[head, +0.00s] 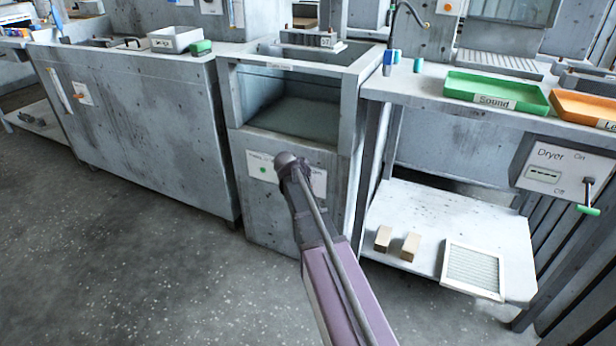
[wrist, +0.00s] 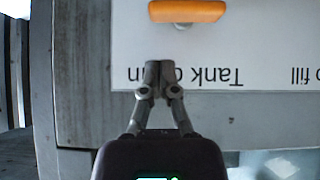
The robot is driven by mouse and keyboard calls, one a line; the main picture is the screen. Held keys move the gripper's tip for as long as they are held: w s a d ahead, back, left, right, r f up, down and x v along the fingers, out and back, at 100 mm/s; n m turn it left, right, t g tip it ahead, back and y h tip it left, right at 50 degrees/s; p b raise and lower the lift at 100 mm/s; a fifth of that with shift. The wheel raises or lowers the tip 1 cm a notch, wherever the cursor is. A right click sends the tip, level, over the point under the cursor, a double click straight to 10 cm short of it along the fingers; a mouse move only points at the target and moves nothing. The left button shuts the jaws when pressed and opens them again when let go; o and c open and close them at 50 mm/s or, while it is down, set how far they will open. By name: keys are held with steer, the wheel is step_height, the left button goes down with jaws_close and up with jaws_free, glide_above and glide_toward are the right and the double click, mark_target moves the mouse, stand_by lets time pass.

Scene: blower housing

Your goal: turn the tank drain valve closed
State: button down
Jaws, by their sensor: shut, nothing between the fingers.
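The drain valve's orange handle (wrist: 187,11) shows at the top edge of the wrist view, lying crosswise on a short stem. It sits on a white plate (wrist: 240,45) whose upside-down lettering reads "Tank" and a partly covered word. My gripper (wrist: 158,70) is shut and empty in front of the plate. Its fingertips are apart from the handle, below it and a little left in the wrist view. In the head view my arm covers the middle of the plate (head: 260,166) on the tank front; the orange handle and my fingers are hidden there.
The water tank (head: 300,118) stands behind my arm. A counter (head: 140,120) is to its left. To the right, a bench carries a green tray (head: 497,92) and an orange tray (head: 590,108); its lower shelf (head: 400,212) holds two blocks and a filter panel (head: 473,268).

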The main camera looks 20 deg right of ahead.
steer(key=p+v, duration=0.6)
steer(key=v, duration=0.4)
steer(key=shift+p, duration=0.35)
steer(key=shift+s+d+r, duration=0.1)
steer(key=shift+d+r, duration=0.05)
steer(key=s+a+f+n+g+y, duration=0.3)
steer(key=s+a+n, duration=0.3)
steer(key=s, duration=0.5)
steer(key=s+a+f+n+g+y, duration=0.3)
steer(key=s+a, duration=0.4)
steer(key=s, duration=0.4)
step_height(320, 180, up, 35)
steer(key=p, duration=3.4)
steer(key=shift+a+f+y, duration=0.15)
steer(key=shift+a+y, duration=0.05)
steer(key=shift+y, duration=0.2)
steer(key=shift+s, duration=0.1)
